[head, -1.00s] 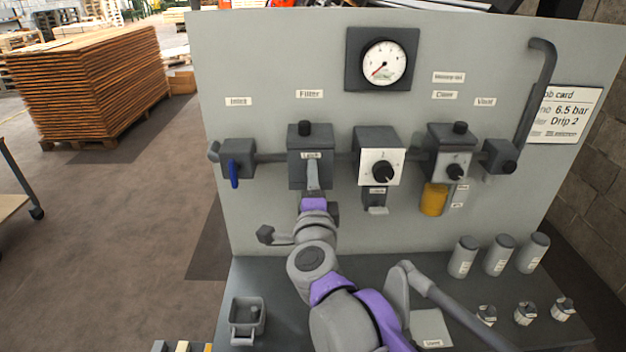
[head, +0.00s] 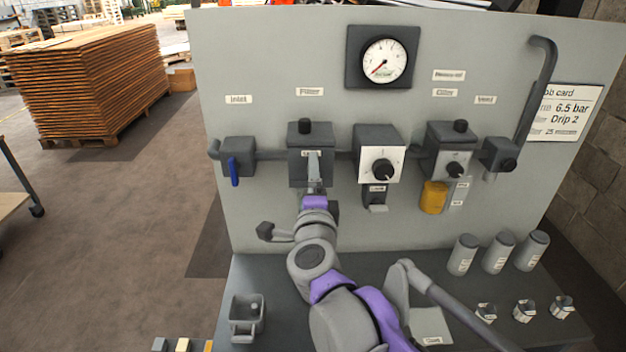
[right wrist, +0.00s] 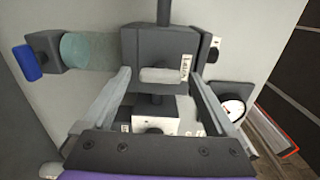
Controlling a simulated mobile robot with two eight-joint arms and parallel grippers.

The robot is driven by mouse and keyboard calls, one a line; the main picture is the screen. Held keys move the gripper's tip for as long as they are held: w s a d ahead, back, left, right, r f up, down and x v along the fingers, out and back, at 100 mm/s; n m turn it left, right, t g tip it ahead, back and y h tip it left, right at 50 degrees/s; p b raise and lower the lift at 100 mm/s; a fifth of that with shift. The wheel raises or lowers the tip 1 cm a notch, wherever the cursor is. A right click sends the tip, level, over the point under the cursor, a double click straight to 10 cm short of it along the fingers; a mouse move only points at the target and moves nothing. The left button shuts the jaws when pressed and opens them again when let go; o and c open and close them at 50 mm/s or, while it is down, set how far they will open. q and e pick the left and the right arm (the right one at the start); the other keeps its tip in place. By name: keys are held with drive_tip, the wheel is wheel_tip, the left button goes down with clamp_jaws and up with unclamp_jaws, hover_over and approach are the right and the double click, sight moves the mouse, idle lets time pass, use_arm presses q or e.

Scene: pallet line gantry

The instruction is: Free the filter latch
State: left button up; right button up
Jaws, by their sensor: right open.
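The filter unit (head: 297,140) is a dark grey block with a black top knob, under the "Filter" label (head: 309,92) on the panel. My right gripper (head: 314,166) is in front of its face and partly covers the "Latch" label. In the right wrist view, the filter block (right wrist: 150,45) carries a short pale grey latch bar (right wrist: 165,76), lying crosswise beside its label. The open right gripper (right wrist: 157,82) has one finger to each side of the bar, with a gap at each end. Its depth relative to the bar is unclear. My left gripper is not in view.
The inlet valve (head: 238,158) with a blue handle is left of the filter. The regulator (head: 378,155) is close on the right, then a unit with a yellow bowl (head: 433,198). Grey canisters (head: 498,255) and an open container (head: 247,318) stand on the bench.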

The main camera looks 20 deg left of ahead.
drive_tip(key=b+v, duration=0.1)
drive_tip(key=v, duration=0.9)
drive_tip(key=shift+s, duration=0.4)
drive_tip(key=shift+d, duration=0.1)
